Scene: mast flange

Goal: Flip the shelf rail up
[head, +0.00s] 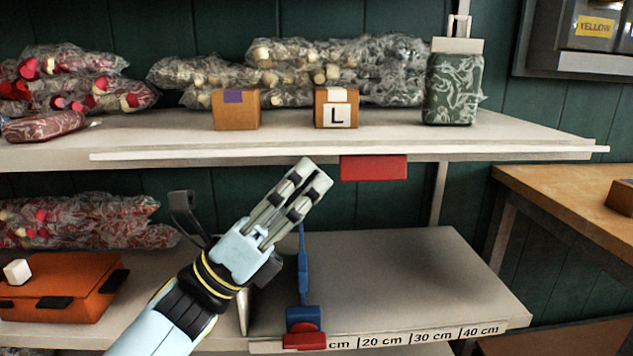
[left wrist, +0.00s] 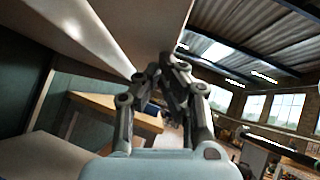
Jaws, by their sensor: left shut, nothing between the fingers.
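The shelf rail (head: 230,155) is a long thin white strip along the front edge of the upper shelf (head: 165,127). It lies low at the edge and does not stand up above the shelf top. A red block (head: 374,168) hangs just under it, right of the middle. My left gripper (head: 316,172) is shut and empty. Its fingertips point up and right, close to the rail and left of the red block; I cannot tell whether they touch. The left wrist view shows the closed fingers (left wrist: 174,62) beside the shelf's underside. My right gripper is not in view.
On the upper shelf stand bagged goods (head: 330,65), two cardboard boxes (head: 236,110) and a green patterned container (head: 453,88). Below are an orange case (head: 62,292) and a blue upright piece (head: 303,270) on a scale-marked shelf (head: 400,275). The lower shelf's right side is clear.

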